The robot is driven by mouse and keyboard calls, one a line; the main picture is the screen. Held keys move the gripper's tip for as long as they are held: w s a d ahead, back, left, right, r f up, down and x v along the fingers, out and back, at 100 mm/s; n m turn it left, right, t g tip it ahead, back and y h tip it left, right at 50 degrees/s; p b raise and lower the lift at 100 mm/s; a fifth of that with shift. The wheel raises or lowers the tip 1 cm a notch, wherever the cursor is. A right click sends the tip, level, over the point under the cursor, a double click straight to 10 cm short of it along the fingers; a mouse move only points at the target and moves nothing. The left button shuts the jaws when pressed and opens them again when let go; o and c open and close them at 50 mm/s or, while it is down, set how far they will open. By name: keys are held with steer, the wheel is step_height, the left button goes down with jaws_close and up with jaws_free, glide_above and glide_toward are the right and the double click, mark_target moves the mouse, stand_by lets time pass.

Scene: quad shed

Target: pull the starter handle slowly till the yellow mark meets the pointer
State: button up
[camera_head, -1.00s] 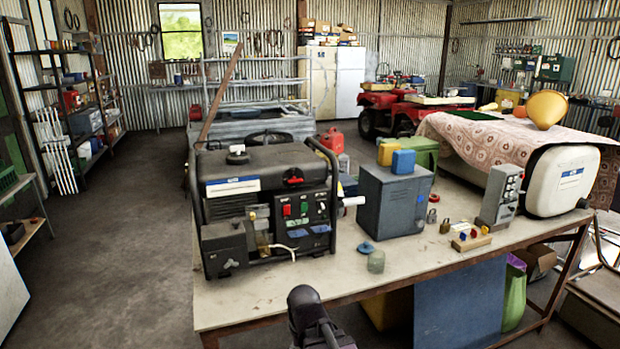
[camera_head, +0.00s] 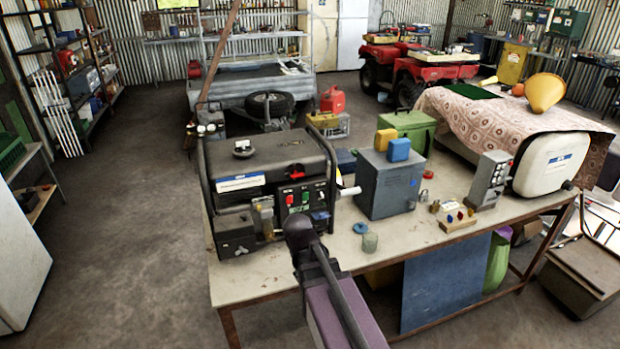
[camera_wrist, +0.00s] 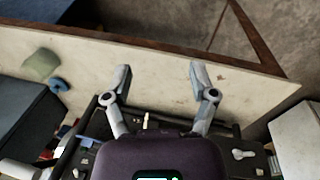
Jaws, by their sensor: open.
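The generator (camera_head: 262,160) stands on the bench's left end, with a black top, a tube frame and a front panel with green and red switches. A small beige part (camera_head: 265,218) sits low on its front; I cannot tell whether it is the starter handle. The yellow mark and the pointer cannot be made out. In the wrist view my gripper (camera_wrist: 160,76) is open, its two fingers wide apart above the bench, with nothing seen between the tips. The generator's dark frame shows below it, partly hidden by my wrist. My arm covers part of the bench front in the head view.
A white tank (camera_head: 552,165) stands at right. Floor at left is clear.

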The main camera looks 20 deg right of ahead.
steer(key=w+d+r+n+h+p, duration=0.1)
steer(key=w+d+r+n+h, duration=0.2)
steer(key=w+n, duration=0.15)
steer(key=w+d+r+n+h+p, duration=0.1)
steer(key=w+d+r+n+h, duration=0.1)
steer(key=w+r+n+h, duration=0.3)
steer(key=n+t+h, duration=0.1)
steer(key=n+h, duration=0.3)
steer(key=n, duration=0.1)
glide_toward(339, 192)
steer(key=shift+a+r, duration=0.25)
steer(key=shift+a, duration=0.1)
steer(key=shift+d+f, duration=0.1)
steer(key=shift+d, duration=0.05)
steer(key=b+x, duration=0.4)
steer(key=x, duration=0.7)
steer(key=shift+d+f+b, duration=0.25)
steer(key=shift+b, duration=0.1)
jaws_close()
